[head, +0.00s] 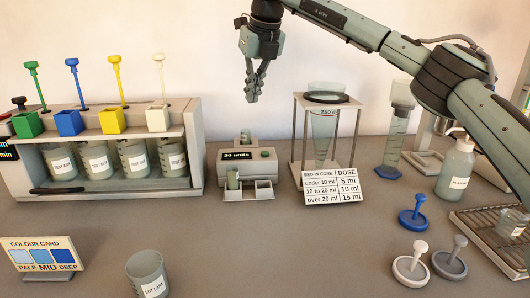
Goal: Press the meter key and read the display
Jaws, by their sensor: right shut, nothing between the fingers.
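The meter (226,172) is a small grey-white box on the bench near the middle of the head view. Its dark display (238,155) shows "30 units" in light digits. A small green key (265,154) sits on its front face to the right of the display. My left gripper is out of view.
A rack (196,170) with colored paddles and several beakers stands left. Right of the meter are an Imhoff-like cone (324,130) in a stand and a dose card (335,187). A lot beaker (147,272) and colour card (42,255) stand in front. The front middle bench is clear.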

